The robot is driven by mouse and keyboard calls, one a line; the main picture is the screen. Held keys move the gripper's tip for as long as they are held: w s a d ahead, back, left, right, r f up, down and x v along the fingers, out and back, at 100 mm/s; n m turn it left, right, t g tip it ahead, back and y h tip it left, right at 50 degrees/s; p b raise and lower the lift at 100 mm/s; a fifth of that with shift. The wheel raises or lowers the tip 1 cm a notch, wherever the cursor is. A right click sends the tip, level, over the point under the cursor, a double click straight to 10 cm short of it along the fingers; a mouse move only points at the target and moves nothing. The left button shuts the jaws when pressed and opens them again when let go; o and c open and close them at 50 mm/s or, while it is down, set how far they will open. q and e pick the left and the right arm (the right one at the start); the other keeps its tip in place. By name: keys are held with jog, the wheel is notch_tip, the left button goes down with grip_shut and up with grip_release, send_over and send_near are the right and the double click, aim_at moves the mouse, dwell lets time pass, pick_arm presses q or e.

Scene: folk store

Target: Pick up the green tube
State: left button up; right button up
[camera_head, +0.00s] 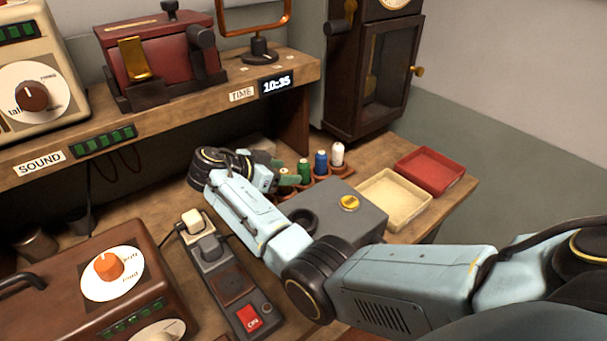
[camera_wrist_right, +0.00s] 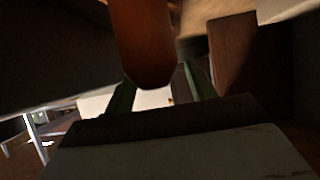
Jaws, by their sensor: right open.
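A green tube (camera_head: 304,170) stands in a brown holder on the bench in the head view, beside a blue tube (camera_head: 321,163) and a white tube (camera_head: 338,154). My right gripper (camera_head: 278,169) is open at the left end of this row, close to the green tube. Its green fingers partly hide the holder's left end; I cannot tell whether they touch anything. In the right wrist view, my gripper (camera_wrist_right: 160,79) has its fingers apart, with a rounded orange-brown thing (camera_wrist_right: 145,45) in front of and between them. The green tube is not clear there. My left gripper is out of view.
A grey box (camera_head: 375,222) with a yellow knob lies under my right forearm. A cream tray (camera_head: 365,199) and a red tray (camera_head: 429,163) stand to the right. A wooden shelf (camera_head: 200,103) and a dark clock case (camera_head: 350,105) rise behind.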

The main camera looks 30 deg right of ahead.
aim_at(299, 167)
jog(key=x, duration=0.5)
jog(key=shift+w+d+r, duration=0.15)
jog(key=shift+r, duration=0.3)
jog(key=c, duration=0.9)
jog(key=shift+o, duration=0.2)
jog(key=shift+r, duration=0.1)
